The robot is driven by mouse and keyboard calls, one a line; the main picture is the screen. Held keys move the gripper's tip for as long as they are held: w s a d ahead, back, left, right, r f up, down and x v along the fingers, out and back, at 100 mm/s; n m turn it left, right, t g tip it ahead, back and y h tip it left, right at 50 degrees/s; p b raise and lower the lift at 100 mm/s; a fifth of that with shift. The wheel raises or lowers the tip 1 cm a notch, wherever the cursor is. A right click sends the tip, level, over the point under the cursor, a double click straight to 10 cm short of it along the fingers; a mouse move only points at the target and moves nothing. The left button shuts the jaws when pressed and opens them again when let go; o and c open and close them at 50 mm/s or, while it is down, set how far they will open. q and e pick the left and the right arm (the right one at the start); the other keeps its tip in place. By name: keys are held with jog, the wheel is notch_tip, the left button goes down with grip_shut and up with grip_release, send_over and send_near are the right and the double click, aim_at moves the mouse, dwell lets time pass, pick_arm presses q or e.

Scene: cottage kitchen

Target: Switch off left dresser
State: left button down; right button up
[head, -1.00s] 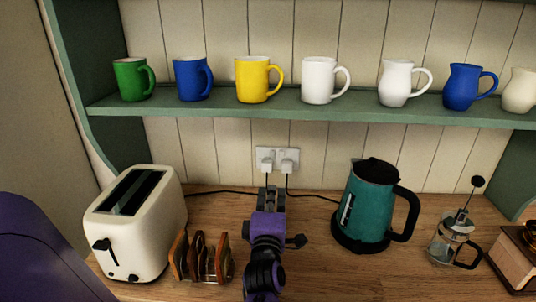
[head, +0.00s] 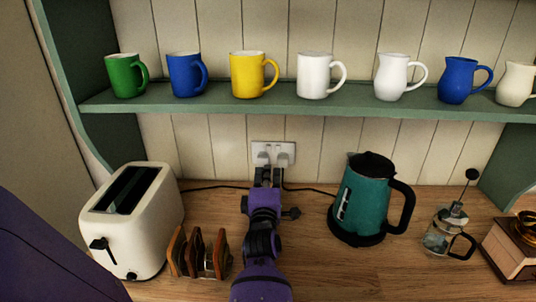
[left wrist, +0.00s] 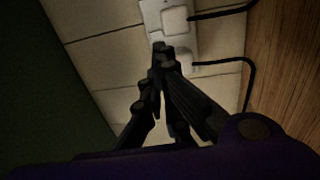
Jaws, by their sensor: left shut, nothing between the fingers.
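The white double wall socket (head: 273,152) is on the panelled wall behind the dresser top, with two white plugs in it and black cables running left and right. It also shows in the left wrist view (left wrist: 168,22), turned on its side. My left gripper (head: 267,172) is just in front of and slightly below the socket, over the left plug's side. In the left wrist view the left gripper (left wrist: 162,50) is shut with nothing in it, its tips at the socket's edge. I cannot tell whether they touch it. The switch positions are too small to read. My right gripper is not in view.
A cream toaster (head: 132,222) and a wooden toast rack (head: 200,254) stand left of my arm. A teal kettle (head: 362,200) stands to the right, then a glass coffee press (head: 446,232) and a wooden grinder (head: 514,247). A green shelf (head: 300,102) with mugs and jugs is above.

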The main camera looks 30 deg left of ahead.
aim_at(269, 148)
pick_arm(q)
jog(key=x, duration=0.7)
jog(key=shift+w+a+r, duration=0.15)
jog(key=shift+w+a, duration=0.05)
jog(key=shift+w, duration=0.1)
jog(key=shift+w+a+p, duration=0.3)
jog(key=shift+w, duration=0.1)
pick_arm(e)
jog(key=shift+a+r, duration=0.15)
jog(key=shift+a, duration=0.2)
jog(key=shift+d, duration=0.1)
